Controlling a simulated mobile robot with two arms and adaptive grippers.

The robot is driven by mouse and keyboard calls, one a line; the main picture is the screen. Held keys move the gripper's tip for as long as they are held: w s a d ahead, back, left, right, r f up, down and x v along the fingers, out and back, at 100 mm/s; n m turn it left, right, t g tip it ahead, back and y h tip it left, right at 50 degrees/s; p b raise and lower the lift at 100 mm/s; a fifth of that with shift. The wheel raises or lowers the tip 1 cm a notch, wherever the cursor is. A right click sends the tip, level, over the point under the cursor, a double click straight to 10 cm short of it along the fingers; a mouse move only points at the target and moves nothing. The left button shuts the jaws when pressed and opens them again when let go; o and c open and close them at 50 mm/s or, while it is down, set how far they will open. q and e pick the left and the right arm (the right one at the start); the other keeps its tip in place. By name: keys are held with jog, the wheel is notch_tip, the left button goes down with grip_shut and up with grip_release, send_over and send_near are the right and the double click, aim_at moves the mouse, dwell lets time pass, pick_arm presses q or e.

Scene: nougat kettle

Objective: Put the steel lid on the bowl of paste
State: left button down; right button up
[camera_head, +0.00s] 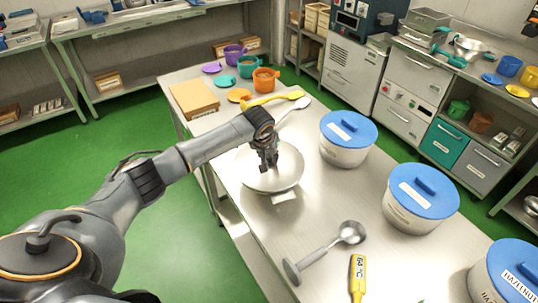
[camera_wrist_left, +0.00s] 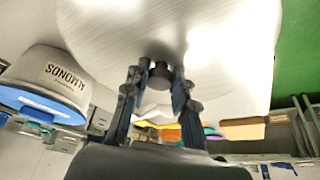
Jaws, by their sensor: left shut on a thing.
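The steel lid (camera_head: 255,180) is a round, shiny disc over the middle of the steel table (camera_head: 325,210). My left gripper (camera_head: 268,164) comes down on its centre from above. In the left wrist view, the fingers of this gripper (camera_wrist_left: 158,85) stand on both sides of the lid's dark knob (camera_wrist_left: 160,74) and are shut on it. The lid's pale underside or top face (camera_wrist_left: 215,35) fills the upper middle there. The bowl of paste is not clearly visible; a small white label (camera_head: 284,197) shows just below the lid's near edge. I cannot tell whether the lid touches a bowl. My right gripper is not in view.
White tubs with blue lids (camera_head: 347,131) (camera_head: 423,192) (camera_head: 510,275) line the table's right side. A ladle (camera_head: 348,233) and a yellow thermometer (camera_head: 358,272) lie in front. A yellow spatula (camera_head: 270,99), a cardboard-coloured board (camera_head: 194,98) and coloured cups (camera_head: 265,80) are behind.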

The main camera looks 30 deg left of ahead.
pick_arm(q)
jog(key=shift+f+p, duration=0.2)
jog(key=shift+p, duration=0.1)
dwell(0.6)
jog(key=c, duration=1)
grip_release()
jog(key=o, duration=0.6)
jog(key=shift+c, duration=0.2)
